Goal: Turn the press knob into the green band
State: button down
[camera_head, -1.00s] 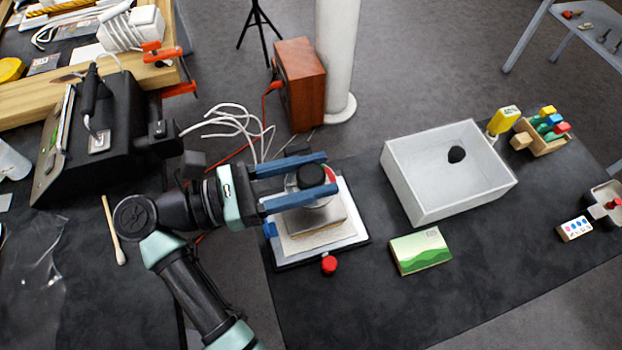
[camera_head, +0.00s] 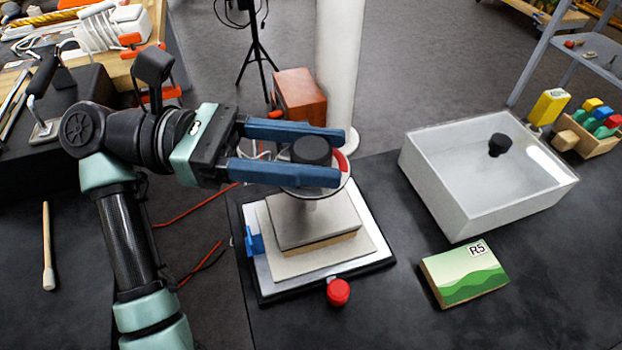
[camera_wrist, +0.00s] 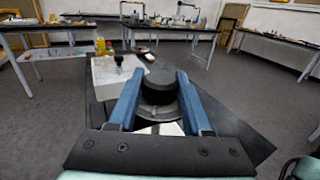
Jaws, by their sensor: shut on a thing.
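The press knob (camera_head: 311,149) is a round black cap on top of the press, above a pale round dial with a red part showing at its right edge. My gripper (camera_head: 337,157) reaches in from the left, level, with one blue finger on each side of the knob, shut on it. In the wrist view the knob (camera_wrist: 159,84) sits between the two blue fingers of my gripper (camera_wrist: 161,78). The press (camera_head: 318,222) has stacked grey plates on a white and black base. I cannot make out the green band; the fingers and knob cover part of the dial.
A red button (camera_head: 338,292) stands at the base's front edge. A white open box (camera_head: 440,190) holding a small black knob-like thing (camera_head: 499,145) is to the right. A green card marked R5 (camera_head: 464,273) lies before it. The dark table is bare between press and card.

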aim_at(313, 148)
jog(key=shift+m+g+b, duration=0.8)
jog(key=shift+g+b, duration=0.4)
jog(key=shift+b, duration=0.4)
jog(key=shift+c, duration=1.7)
grip_release()
jog(key=shift+d, duration=0.1)
notch_tip(313, 148, up, 10)
jog(key=shift+p, duration=0.8)
